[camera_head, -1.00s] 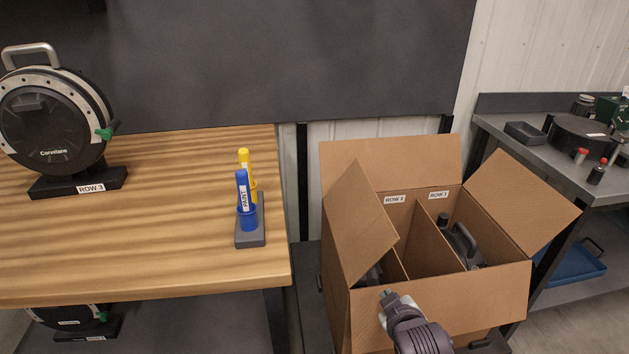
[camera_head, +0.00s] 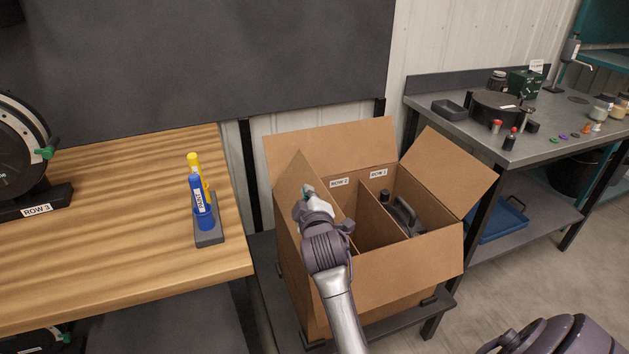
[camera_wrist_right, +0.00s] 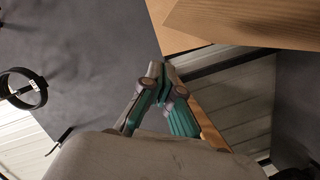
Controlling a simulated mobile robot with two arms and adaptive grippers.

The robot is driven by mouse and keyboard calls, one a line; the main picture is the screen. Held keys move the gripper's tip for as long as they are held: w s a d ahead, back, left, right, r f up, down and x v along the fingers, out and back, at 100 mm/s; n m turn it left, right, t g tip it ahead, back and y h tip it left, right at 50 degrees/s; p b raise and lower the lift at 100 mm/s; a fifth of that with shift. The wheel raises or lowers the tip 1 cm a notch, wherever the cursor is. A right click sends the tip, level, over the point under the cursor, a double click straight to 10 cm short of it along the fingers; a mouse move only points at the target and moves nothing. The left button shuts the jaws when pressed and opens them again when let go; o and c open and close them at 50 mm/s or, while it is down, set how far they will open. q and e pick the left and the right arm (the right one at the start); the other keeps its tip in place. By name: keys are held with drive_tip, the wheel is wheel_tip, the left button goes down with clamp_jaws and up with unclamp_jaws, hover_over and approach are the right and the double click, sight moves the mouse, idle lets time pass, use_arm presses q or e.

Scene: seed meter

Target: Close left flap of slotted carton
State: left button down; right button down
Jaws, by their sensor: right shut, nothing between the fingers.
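In the right wrist view the shut fingertips (camera_wrist_right: 160,72) are below a cardboard panel (camera_wrist_right: 235,22). My left gripper is not in view.
The back flap (camera_head: 335,145) and right flap (camera_head: 450,172) stand open. A dark device (camera_head: 405,215) sits in the right compartment. A wooden bench (camera_head: 120,240) with blue and yellow markers (camera_head: 202,200) is at left. A metal bench (camera_head: 530,140) stands at right.

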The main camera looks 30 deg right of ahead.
hover_over(316, 190)
drive_tip(key=w+a, duration=0.1)
drive_tip(key=a, duration=0.2)
drive_tip(key=f, duration=0.1)
drive_tip(key=shift+s+d+f, duration=0.2)
drive_tip(key=shift+d+f, duration=0.4)
drive_tip(key=shift+s+d+f, duration=0.2)
drive_tip(key=shift+d+f, duration=0.35)
drive_tip(key=shift+d, duration=0.05)
drive_tip(key=shift+d+f, duration=0.25)
drive_tip(key=shift+s, duration=0.1)
